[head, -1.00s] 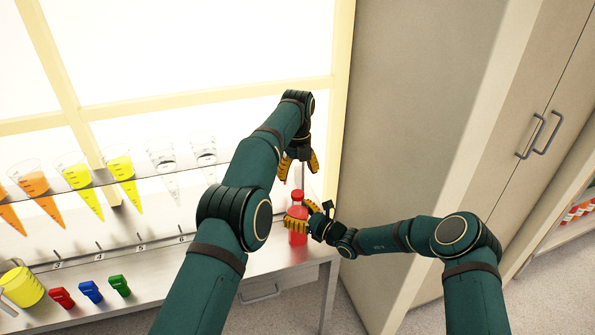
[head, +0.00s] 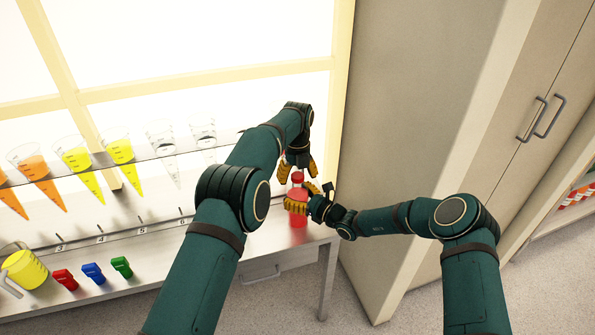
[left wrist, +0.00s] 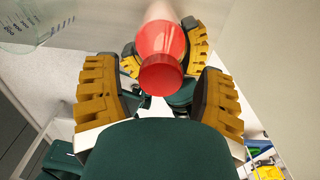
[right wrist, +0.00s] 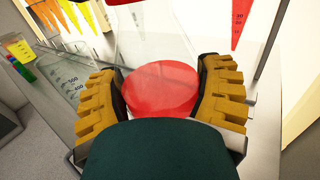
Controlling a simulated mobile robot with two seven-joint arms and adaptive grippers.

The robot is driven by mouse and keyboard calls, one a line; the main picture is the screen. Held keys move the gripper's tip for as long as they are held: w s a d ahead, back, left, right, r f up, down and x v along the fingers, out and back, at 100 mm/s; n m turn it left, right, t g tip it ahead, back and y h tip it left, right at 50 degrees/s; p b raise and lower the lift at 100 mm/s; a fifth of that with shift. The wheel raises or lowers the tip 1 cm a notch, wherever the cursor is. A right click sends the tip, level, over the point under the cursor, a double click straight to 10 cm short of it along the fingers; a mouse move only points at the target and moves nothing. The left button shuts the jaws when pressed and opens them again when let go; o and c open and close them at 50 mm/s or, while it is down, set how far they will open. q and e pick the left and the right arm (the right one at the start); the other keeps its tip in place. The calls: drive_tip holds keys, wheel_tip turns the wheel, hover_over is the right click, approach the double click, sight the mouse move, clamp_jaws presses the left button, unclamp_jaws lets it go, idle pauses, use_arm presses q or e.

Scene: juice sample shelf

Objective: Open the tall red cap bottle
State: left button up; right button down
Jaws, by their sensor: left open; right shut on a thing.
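The red bottle (head: 298,220) with its red cap (head: 297,177) stands upright near the right end of the metal bench. My right gripper (head: 296,205) is shut on the bottle's body from the right. My left gripper (head: 298,172) points down from above, open, with its fingers on either side of the cap. In the left wrist view the cap (left wrist: 161,76) shows between the open fingers, with the right gripper's fingers behind it. In the right wrist view the red bottle (right wrist: 160,90) fills the space between the fingers.
A shelf (head: 95,162) with several hanging cones of orange, yellow and clear contents runs behind the bench. A yellow jug (head: 26,270) and red, blue and green small items stand at the left. A tall cabinet (head: 420,110) stands close on the right.

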use_arm(q)
clamp_jaws()
